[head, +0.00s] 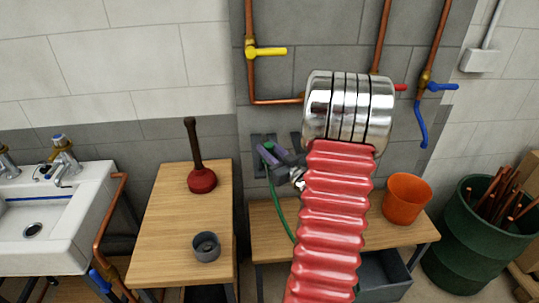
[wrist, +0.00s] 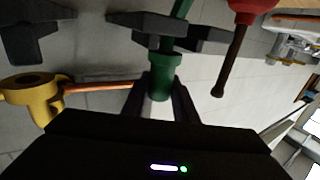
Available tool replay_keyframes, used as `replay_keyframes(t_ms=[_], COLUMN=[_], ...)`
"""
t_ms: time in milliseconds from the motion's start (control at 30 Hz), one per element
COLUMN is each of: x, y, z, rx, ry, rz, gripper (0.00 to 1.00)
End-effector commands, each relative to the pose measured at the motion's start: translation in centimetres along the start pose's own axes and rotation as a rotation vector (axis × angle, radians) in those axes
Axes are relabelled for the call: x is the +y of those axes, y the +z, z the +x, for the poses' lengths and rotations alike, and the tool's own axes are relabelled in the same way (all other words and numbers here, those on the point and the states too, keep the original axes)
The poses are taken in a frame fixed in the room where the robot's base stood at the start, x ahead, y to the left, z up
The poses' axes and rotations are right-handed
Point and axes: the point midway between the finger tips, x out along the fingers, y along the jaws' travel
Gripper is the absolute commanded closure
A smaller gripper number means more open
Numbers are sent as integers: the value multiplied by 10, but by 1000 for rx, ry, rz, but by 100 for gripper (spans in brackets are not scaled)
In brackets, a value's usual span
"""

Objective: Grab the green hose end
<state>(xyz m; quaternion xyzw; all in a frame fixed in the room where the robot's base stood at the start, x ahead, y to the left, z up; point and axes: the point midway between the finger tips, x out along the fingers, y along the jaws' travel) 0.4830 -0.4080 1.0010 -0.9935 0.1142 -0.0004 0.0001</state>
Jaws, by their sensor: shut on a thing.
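The green hose end (wrist: 165,64) is a short green collar in the middle of the wrist view. My gripper (wrist: 163,84) has its two dark fingers on either side of it, shut on it. The hose passes a dark wall bracket (wrist: 150,25) just beyond the fingers; I cannot tell whether the bracket still holds it. In the head view the green hose (head: 281,212) hangs down in front of the wooden bench, and its upper end shows beside the dark bracket (head: 258,146). My red and chrome arm hides much of the gripper there.
A plunger (head: 202,180) and grey cup (head: 206,247) stand on the left table. An orange bucket (head: 405,199) is on the right bench. A yellow valve (head: 266,51) and a blue valve (head: 441,87) are on copper pipes. A sink (head: 55,215) is at left, a green barrel (head: 470,240) at right.

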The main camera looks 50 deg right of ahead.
Motion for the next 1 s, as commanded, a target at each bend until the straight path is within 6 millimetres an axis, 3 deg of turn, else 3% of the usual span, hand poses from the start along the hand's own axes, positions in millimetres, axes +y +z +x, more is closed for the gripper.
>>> replay_keyframes(t_ms=[300,500,1000], x=[0,0,0], y=[-49,-71,-78], z=[0,0,0], rx=[2,1,0], ry=[-1,-1,-1], rz=[-4,-3,-1], gripper=[100,100,100])
